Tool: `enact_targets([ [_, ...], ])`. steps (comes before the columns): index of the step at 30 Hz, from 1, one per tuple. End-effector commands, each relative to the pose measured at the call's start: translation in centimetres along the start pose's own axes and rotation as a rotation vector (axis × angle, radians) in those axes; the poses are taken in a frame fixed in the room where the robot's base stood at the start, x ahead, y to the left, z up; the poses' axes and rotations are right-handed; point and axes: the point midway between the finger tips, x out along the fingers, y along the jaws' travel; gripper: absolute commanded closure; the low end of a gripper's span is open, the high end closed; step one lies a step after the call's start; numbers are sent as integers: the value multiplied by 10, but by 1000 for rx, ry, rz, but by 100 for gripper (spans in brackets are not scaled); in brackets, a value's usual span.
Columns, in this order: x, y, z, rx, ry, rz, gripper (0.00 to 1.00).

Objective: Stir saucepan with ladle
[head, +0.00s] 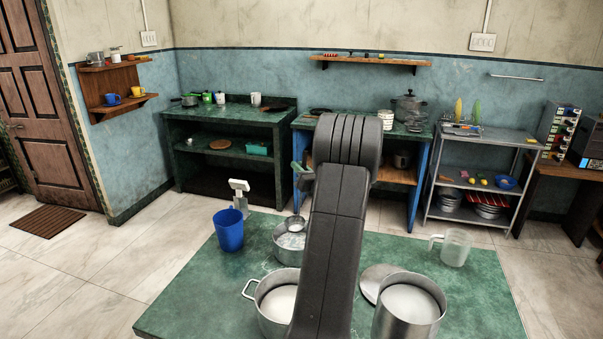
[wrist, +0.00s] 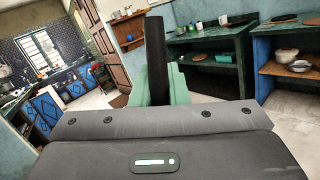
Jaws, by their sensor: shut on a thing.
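My gripper (head: 300,174) is at the left of my arm's dark end in the head view. In the wrist view its green fingers (wrist: 174,84) are shut on an upright black handle (wrist: 156,55), which looks like the ladle's. A small round metal bowl, apparently the ladle's (head: 295,224), shows below the gripper at the upper part of a metal pan (head: 278,249). This pan, likely the saucepan, stands on the green table and holds something pale. I cannot tell whether the bowl touches the contents. My arm hides part of the pan's right side.
A two-handled pot (head: 256,304) stands in front of the pan. A blue cup (head: 228,232) and a white stand-like object (head: 240,190) are left of it. A tall pot (head: 408,325), a flat lid (head: 368,285) and a clear jug (head: 455,248) stand right. The green table's (head: 190,285) left front is clear.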

Motion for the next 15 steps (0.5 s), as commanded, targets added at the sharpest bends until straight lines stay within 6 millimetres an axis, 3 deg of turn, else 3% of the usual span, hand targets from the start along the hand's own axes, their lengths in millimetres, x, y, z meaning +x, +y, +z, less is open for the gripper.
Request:
enact_targets([
  [9, -10, 9, -11, -66, -46, 23, 100],
  [15, -13, 4, -28, -65, -46, 23, 100],
])
